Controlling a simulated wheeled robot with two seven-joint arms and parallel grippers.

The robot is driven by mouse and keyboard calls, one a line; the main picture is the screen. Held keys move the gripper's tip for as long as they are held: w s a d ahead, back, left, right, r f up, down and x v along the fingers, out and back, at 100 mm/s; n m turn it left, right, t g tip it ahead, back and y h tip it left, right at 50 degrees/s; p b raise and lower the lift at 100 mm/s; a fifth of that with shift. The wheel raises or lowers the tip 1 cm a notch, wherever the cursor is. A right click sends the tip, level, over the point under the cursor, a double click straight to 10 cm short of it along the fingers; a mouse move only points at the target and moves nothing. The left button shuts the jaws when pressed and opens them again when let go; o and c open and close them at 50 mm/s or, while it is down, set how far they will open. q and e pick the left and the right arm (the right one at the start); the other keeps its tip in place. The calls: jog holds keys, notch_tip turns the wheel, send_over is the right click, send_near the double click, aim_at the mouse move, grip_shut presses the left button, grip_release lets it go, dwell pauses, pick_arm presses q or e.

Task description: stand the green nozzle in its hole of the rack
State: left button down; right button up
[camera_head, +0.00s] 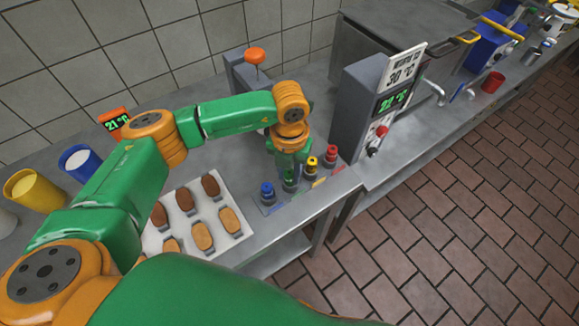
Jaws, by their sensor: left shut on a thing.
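The rack (322,183) is a low strip near the front edge of the counter. A blue nozzle (267,191), a yellow nozzle (311,165) and a red nozzle (331,154) stand along it. The green nozzle (290,182) is between the blue and yellow ones, upright under my left gripper (290,171). My left gripper points down and is shut on the green nozzle. The arm hides the fingertips in part. I cannot tell whether the nozzle's lower end is in its hole or just above it. My right gripper is not in view.
A white tray (238,238) with several brown and tan biscuits lies left of the rack. Blue and yellow cups (34,187) stand at the left. An orange-knobbed device (236,70) is behind the arm.

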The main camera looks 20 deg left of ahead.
aim_at(290, 172)
pick_arm(q)
jog(key=shift+f, duration=0.15)
jog(key=c, duration=0.6)
grip_release()
jog(key=shift+d, duration=0.1)
jog(key=shift+c, duration=0.2)
jog(key=shift+w+r, duration=0.1)
jog(key=shift+r, duration=0.4)
notch_tip(290, 172, up, 11)
jog(key=b, duration=0.3)
jog(key=shift+r, duration=0.2)
jog(key=shift+r, duration=0.1)
